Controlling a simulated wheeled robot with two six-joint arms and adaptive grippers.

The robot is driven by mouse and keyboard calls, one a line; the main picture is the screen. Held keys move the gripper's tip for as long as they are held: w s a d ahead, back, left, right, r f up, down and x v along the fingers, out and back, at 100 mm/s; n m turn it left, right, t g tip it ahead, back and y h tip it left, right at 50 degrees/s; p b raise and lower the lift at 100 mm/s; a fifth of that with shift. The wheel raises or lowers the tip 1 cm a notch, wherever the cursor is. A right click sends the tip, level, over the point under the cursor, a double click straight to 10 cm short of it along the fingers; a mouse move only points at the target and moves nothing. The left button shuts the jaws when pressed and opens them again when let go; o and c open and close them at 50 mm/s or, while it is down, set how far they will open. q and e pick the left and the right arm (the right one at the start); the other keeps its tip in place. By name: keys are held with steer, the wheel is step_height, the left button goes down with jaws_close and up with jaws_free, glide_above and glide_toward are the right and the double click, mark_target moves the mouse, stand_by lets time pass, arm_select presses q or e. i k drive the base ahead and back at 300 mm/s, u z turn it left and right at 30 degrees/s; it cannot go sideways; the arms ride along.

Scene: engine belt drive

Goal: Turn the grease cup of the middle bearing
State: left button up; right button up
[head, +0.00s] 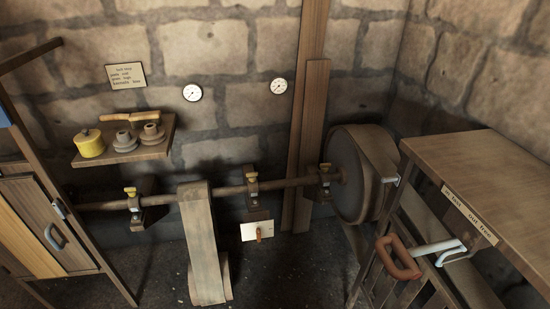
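A long horizontal shaft (222,191) runs along the stone wall through three bearings. The middle bearing (252,187) sits on a wall bracket, with a small yellow grease cup (250,169) on top. The left bearing (133,204) has a similar yellow cup (130,190), and the right bearing (325,180) has one too (325,167). The cups are too small to tell how far each is turned. Neither of my grippers is in view.
A broad belt (203,240) hangs from the shaft left of the middle bearing. A large wheel (345,175) stands at the right. A small white plate (256,231) is below the middle bearing. A bench (490,165) with handles fills the right; a cabinet (40,215) stands left.

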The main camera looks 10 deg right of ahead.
mark_target(252, 176)
steer(key=i, duration=1.2)
steer(key=u, duration=0.25)
